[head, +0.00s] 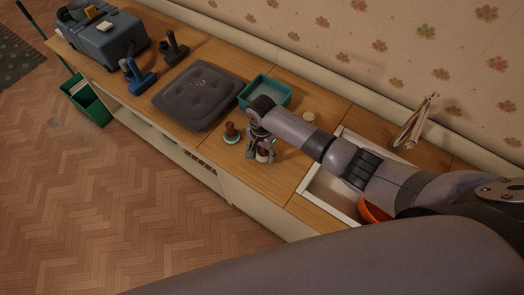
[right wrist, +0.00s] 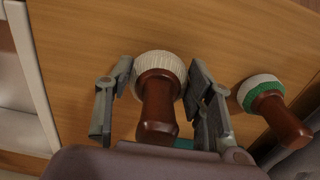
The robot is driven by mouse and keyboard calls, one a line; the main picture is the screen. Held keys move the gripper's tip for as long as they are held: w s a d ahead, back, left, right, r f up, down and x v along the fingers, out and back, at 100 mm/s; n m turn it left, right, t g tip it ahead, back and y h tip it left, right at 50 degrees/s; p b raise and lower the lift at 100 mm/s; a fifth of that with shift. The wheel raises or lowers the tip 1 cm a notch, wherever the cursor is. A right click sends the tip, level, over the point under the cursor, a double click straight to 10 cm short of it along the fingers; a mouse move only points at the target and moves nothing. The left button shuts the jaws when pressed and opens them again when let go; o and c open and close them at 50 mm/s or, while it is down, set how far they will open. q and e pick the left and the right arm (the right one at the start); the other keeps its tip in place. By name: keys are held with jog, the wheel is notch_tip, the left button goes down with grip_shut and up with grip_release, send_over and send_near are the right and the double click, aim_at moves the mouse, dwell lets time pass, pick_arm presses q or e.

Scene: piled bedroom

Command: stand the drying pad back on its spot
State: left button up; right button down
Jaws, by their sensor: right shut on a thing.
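The drying pad, with a brown knob handle and a pale ribbed round pad, is between the fingers of my right gripper in the right wrist view (right wrist: 160,65). My right gripper (right wrist: 158,100) is shut on it. In the head view my right gripper (head: 262,153) is low over the wooden top, and the drying pad (head: 264,156) is partly hidden by the fingers. I cannot tell whether the pad touches the wood. A similar brown-handled pad with a green band (right wrist: 262,92) stands beside it; it also shows in the head view (head: 231,133). My left gripper is not in view.
A teal tray (head: 286,98) lies behind my right gripper, with a round beige disc (head: 309,117) near it. A grey cushion (head: 185,100) lies to the left. A white open box (head: 300,190) with an orange bowl (head: 372,211) is at the right.

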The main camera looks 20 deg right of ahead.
aim_at(262, 152)
jog(key=shift+f+b, duration=0.4)
jog(key=shift+f, duration=0.45)
jog(key=c, duration=0.7)
grip_release()
jog(key=shift+r, duration=0.1)
notch_tip(262, 152, up, 3)
jog(key=p, duration=0.3)
jog(key=shift+r+p, duration=0.1)
jog(key=shift+p, duration=0.2)
jog(key=shift+r+p, duration=0.75)
jog(key=shift+r, duration=1.6)
